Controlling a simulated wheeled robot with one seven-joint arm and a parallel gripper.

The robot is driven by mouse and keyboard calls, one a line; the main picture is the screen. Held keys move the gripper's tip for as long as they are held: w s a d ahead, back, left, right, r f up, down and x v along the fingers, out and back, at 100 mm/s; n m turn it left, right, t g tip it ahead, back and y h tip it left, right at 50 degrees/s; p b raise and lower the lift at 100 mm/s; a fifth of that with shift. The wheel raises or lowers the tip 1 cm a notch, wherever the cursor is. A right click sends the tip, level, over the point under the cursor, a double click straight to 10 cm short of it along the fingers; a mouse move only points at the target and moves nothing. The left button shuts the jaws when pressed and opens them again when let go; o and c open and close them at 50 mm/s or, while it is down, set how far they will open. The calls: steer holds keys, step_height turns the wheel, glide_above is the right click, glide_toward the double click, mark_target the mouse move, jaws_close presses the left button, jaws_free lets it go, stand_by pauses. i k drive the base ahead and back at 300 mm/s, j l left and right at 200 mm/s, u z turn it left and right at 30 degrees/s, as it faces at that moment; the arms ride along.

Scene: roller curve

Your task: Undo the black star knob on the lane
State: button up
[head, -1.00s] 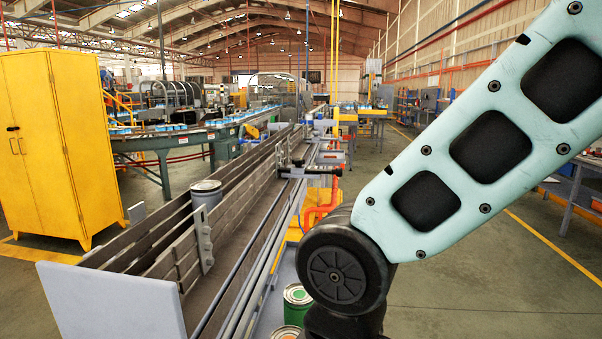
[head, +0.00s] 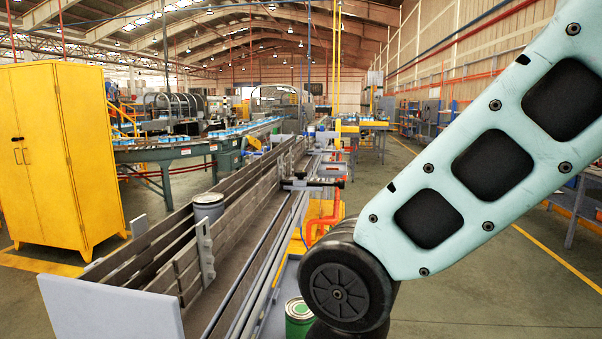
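The lane (head: 240,277) is a long conveyor with slatted side rails, running from the near left away to the middle of the head view. A bracket (head: 302,185) crosses its right edge about halfway along. A small dark part (head: 338,182) at the bracket's right end may be the black star knob, but it is too small to make out its shape. My gripper is out of view; only my pale green arm shows at the right, with its dark joint in front of the lane's near right side.
A green can (head: 299,316) stands low beside the lane, partly behind my arm. An orange pipe (head: 325,222) rises below the bracket. A yellow cabinet (head: 60,150) stands left; the right floor is open.

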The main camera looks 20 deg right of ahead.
mark_target(300, 174)
steer(key=k+u, duration=0.15)
steer(key=k, duration=0.5)
steer(key=k+j+u, duration=0.2)
steer(key=k, duration=0.4)
steer(key=i+l+u, duration=0.2)
steer(key=l+u, duration=0.25)
steer(key=i+l+u, duration=0.15)
steer(key=l+u, duration=0.25)
steer(key=i+l, duration=0.1)
steer(key=l, duration=0.35)
steer(key=i+l, duration=0.1)
steer(key=l, duration=0.35)
steer(key=i+l, duration=0.15)
steer(key=l, duration=0.3)
steer(key=i+l, duration=0.1)
steer(key=l, duration=0.3)
steer(key=i+l, duration=0.1)
steer(key=l, duration=0.35)
steer(key=i+l, duration=0.1)
steer(key=l, duration=0.35)
